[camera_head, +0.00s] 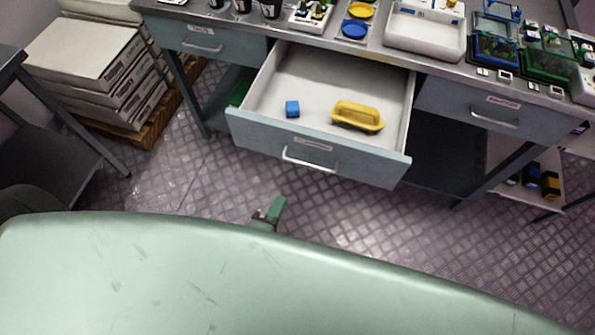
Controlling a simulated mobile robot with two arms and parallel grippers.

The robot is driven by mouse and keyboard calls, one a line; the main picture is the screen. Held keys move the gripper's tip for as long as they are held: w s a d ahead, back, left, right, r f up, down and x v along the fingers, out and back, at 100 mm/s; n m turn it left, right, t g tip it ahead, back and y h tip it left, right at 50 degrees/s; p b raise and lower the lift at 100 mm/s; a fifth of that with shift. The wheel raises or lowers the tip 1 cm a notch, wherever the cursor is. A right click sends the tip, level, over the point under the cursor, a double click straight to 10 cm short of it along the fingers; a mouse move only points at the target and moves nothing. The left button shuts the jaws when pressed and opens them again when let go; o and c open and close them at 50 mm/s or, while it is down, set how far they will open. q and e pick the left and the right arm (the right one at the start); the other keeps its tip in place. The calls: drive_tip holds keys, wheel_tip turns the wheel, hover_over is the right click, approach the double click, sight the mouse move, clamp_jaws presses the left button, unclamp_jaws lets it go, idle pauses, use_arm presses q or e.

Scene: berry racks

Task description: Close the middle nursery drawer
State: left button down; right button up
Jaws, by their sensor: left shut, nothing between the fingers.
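The middle drawer (320,160) of the workbench stands pulled well out. Its grey-blue front has a silver bar handle (309,161) and a small label. Inside lie a small blue block (292,109) and a yellow tray-like object (357,116). My left gripper (275,212) shows just past the edge of my pale green body, below the drawer front and apart from it. It is shut and empty; most of its arm is hidden. My right gripper is not in view.
Side drawers at left (205,41) and right (492,113) are closed. Stacked boxes (91,62) stand on a pallet at upper left. The bench top (376,52) carries cups, dishes and trays. Open metal floor (180,180) lies before the drawer.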

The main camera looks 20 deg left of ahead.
use_arm(q)
drive_tip(key=r+p+x, duration=0.1)
drive_tip(key=p+x, duration=0.1)
drive_tip(key=x, duration=1.1)
drive_tip(key=shift+w, duration=0.4)
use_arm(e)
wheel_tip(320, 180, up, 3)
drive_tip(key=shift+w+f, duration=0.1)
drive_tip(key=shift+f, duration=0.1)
